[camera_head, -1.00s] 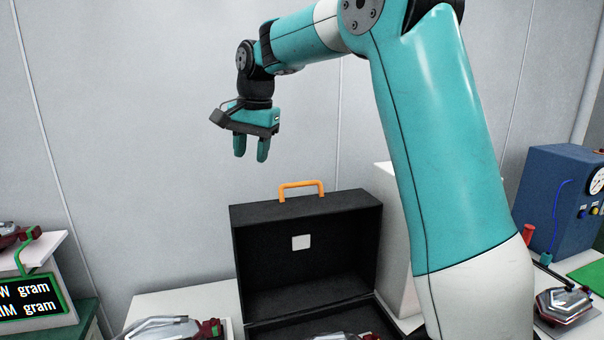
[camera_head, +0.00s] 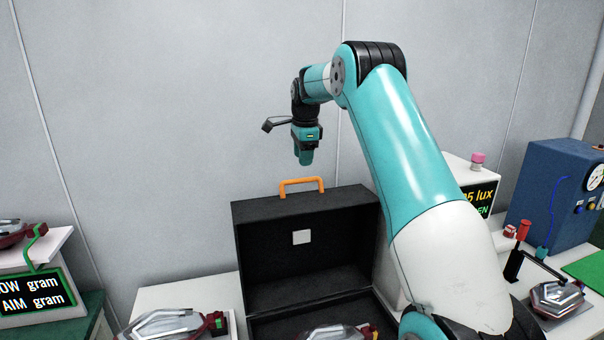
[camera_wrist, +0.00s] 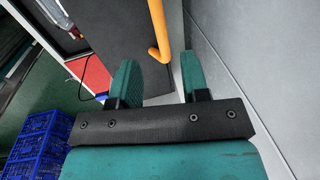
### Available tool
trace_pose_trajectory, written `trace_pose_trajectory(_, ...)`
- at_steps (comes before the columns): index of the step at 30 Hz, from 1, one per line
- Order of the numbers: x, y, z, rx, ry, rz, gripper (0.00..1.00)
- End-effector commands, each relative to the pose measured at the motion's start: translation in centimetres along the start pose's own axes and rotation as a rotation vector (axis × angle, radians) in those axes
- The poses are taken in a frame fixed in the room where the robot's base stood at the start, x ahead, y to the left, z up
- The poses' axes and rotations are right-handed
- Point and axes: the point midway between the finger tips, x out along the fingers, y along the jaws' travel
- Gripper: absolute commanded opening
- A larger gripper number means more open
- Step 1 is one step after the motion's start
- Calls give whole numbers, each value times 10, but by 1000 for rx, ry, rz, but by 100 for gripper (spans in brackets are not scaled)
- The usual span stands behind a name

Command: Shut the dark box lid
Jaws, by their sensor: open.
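The dark box (camera_head: 262,325) stands on the white table with its dark lid (camera_head: 265,258) raised upright at the back. An orange handle (camera_head: 301,184) sits on the lid's top edge, and a pale square patch is on its inner face. My gripper (camera_head: 305,158) is above and slightly behind the handle, pointing down, apart from it. In the wrist view my gripper's two fingers (camera_wrist: 160,82) are spread and empty. The orange handle (camera_wrist: 160,30) and dark lid (camera_wrist: 118,32) show beyond them. The box's lower front is cut off by the frame edge.
Tail lamps lie at the left (camera_head: 165,322), in or at the box front (camera_head: 338,333) and at the right (camera_head: 556,298). A scale display (camera_head: 35,293) is at left, a lux display (camera_head: 477,196) and blue machine (camera_head: 550,195) at right. The grey wall is close behind.

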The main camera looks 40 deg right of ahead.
Motion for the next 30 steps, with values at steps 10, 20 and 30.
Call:
trace_pose_trajectory(10,59,0,0,-1,0,1,42)
trace_pose_trajectory(20,72,0,0,-1,0,-1,42)
trace_pose_trajectory(30,71,0,0,-1,0,-1,0)
